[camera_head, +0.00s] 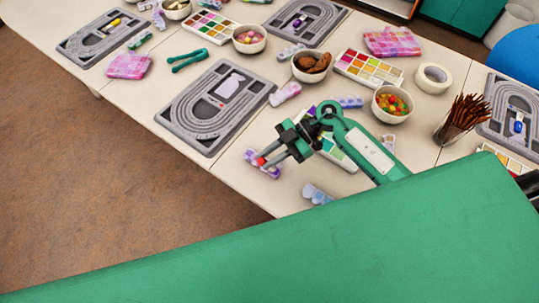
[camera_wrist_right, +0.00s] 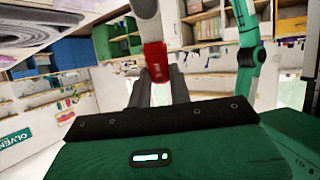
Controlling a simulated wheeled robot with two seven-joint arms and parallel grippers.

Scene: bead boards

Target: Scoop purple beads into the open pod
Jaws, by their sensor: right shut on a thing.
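My right gripper (camera_head: 267,158) is shut on a small red-ended tool (camera_head: 261,161) above the table's front edge. In the wrist view, the right gripper (camera_wrist_right: 159,88) has its fingers around the tool's red part (camera_wrist_right: 156,61), and a grey part extends beyond it. I cannot tell whether this is the scoop. A lavender pod strip (camera_head: 269,172) lies just below the gripper, partly hidden. Another pale lavender pod strip (camera_head: 318,195) lies nearer the front edge. I cannot tell which pod is open. A bead palette (camera_head: 349,161) with purple cells is partly hidden behind my right arm. My left gripper is out of view.
A grey bead board (camera_head: 176,110) lies left of the gripper. Bowls of orange beads (camera_head: 392,118) and brown pieces (camera_head: 323,77), a tape roll (camera_head: 433,78), and a cup of brown sticks (camera_head: 452,130) stand behind and right. The white table (camera_head: 238,160) has bare room beside the board.

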